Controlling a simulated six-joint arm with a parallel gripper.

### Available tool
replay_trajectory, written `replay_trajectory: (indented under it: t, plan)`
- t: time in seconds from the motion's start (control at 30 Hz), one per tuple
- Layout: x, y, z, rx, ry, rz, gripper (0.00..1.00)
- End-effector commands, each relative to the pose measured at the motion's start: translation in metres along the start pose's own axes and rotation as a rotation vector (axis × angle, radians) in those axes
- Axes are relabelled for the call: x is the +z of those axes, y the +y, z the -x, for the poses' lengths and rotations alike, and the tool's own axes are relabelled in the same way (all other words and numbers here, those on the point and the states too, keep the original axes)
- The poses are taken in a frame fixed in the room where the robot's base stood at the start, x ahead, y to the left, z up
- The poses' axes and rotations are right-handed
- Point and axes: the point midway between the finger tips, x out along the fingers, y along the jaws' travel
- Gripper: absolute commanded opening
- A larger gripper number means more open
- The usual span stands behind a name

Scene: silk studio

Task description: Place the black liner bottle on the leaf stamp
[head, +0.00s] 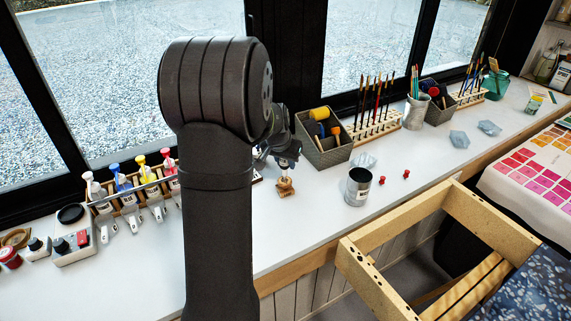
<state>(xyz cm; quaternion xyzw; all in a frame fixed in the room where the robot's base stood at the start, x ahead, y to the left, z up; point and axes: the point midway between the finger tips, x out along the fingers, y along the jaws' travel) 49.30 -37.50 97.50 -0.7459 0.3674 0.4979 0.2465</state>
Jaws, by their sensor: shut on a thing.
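My gripper (284,160) is partly hidden behind my own arm, over the middle of the white worktop. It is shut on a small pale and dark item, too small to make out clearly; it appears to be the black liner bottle. Directly below is a small tan wooden piece (286,189), which looks like the leaf stamp, on the worktop. The held item is right at the top of the wooden piece; whether they touch I cannot tell. The stamp's leaf face is not visible.
A grey tin (358,187) and two small red pieces (382,180) stand to the right. A grey basket (322,142) and brush rack (374,128) are behind. A rack of coloured bottles (130,190) is left. A wooden frame (395,225) borders the worktop's front right.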

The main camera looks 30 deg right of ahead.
Motion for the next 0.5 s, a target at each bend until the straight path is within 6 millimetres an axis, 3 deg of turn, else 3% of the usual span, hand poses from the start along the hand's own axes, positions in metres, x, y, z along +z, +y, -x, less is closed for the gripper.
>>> replay_trajectory:
  t: [0.1, 0.43, 0.47, 0.5]
  plan:
    - [0.0040, 0.0001, -0.0097, 0.000, 0.000, 0.000, 0.05]
    - [0.0053, 0.0004, -0.0124, 0.000, 0.000, 0.000, 0.05]
    - [0.0054, 0.0004, -0.0128, 0.000, 0.000, 0.000, 0.30]
    - [0.0052, 0.0004, -0.0124, 0.000, 0.000, 0.000, 0.38]
